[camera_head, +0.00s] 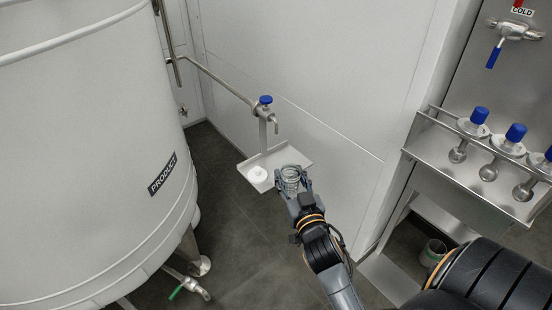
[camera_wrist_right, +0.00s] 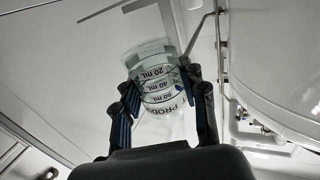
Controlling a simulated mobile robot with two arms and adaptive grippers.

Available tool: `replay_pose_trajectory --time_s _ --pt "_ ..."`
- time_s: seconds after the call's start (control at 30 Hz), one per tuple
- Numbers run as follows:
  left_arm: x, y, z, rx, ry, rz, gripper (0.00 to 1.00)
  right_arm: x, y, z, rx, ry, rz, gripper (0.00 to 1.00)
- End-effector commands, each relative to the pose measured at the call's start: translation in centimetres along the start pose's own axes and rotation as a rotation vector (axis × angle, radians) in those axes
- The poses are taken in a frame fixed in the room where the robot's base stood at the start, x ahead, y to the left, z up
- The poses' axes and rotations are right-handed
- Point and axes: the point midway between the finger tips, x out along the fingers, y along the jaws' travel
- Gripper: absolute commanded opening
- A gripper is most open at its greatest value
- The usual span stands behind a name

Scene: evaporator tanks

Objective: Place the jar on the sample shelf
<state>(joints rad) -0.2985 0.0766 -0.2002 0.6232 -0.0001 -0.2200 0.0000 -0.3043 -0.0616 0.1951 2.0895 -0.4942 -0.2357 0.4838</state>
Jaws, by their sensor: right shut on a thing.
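The clear jar (camera_head: 290,180) is held in my right gripper (camera_head: 291,187), over the front right edge of the small metal sample shelf (camera_head: 281,155). I cannot tell whether the jar touches the shelf. In the right wrist view the jar (camera_wrist_right: 153,78) sits between the fingers of the gripper (camera_wrist_right: 153,97) and shows mL marks and a "PRODUCT" label. A round white lid (camera_head: 257,174) lies on the left part of the shelf. The gripper hides part of the jar. My left gripper is not in view.
A blue-handled tap (camera_head: 265,101) stands above the shelf, on a pipe from the large "PRODUCT" tank (camera_head: 90,130) at left. A steel rack (camera_head: 465,185) with several blue-topped fittings stands at right. A small container (camera_head: 432,252) is on the floor below it.

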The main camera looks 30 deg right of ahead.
Motion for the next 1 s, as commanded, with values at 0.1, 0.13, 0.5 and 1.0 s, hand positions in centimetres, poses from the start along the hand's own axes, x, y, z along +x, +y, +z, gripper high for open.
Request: replay_pose_trajectory --time_s 0.1,0.13,0.5,1.0 --pt "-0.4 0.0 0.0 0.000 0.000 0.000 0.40 3.5 0.0 -0.4 -0.003 0.006 0.000 0.03" --pt "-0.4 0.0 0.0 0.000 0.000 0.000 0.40 4.3 0.0 -0.4 -0.003 0.005 0.000 0.03" --pt "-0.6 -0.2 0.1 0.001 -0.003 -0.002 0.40 11.9 0.0 -0.2 -0.001 0.003 0.000 0.03" --pt "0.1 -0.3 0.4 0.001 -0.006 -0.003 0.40 12.3 0.0 3.4 0.000 0.002 -0.001 0.03"
